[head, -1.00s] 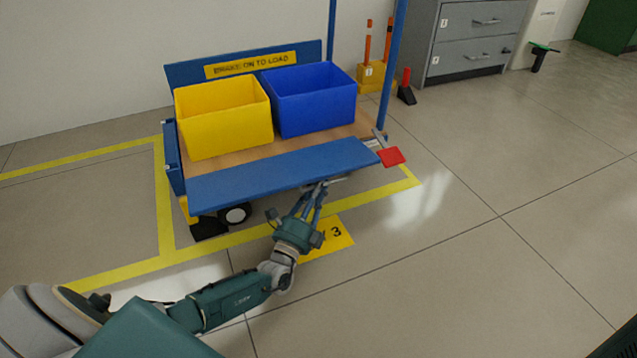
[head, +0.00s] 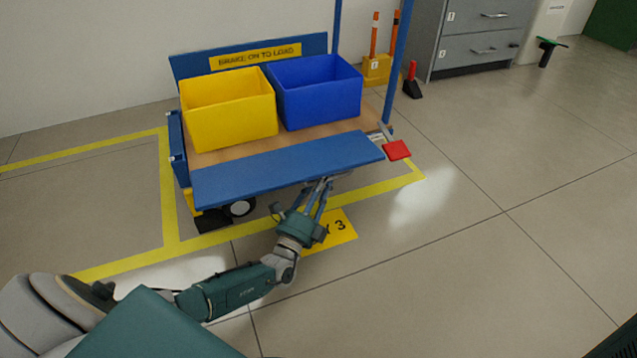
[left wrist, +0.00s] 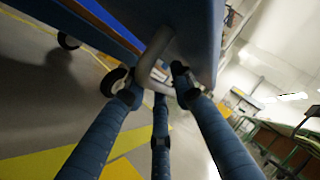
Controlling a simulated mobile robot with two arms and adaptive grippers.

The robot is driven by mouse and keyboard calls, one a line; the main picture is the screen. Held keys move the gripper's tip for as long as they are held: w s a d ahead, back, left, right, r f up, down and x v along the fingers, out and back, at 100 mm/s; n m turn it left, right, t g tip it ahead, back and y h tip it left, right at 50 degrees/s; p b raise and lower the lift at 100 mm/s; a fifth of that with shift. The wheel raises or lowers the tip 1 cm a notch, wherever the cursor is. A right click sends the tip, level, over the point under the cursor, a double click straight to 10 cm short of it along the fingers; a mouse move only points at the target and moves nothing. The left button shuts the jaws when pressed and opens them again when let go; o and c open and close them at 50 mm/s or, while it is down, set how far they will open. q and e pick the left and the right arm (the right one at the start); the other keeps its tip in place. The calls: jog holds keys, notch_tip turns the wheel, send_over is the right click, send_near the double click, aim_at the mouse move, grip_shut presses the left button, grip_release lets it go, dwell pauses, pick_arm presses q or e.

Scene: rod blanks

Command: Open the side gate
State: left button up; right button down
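The trolley's blue side gate (head: 285,168) runs along its near side, tilted outward with its broad inner face showing from above. Its grey bar handle (left wrist: 150,65) is on the outer face; in the head view it is mostly hidden under the gate's edge. My left gripper (head: 325,182) reaches up under the gate's outer edge. In the left wrist view its fingers (left wrist: 155,92) close around the handle; the exact finger contact is partly hidden. My right gripper is not in view.
A yellow bin (head: 230,110) and a blue bin (head: 318,92) stand on the wooden deck behind the gate. A red pedal (head: 397,150) sticks out at the trolley's right end. Blue posts (head: 398,60) rise there. Floor in front and right is clear.

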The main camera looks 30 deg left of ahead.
pick_arm(q)
jog(key=r+v, duration=0.2)
jog(key=v, duration=0.6)
jog(key=s+r+v, duration=0.1)
jog(key=v, duration=0.7)
jog(key=shift+s+r, duration=0.3)
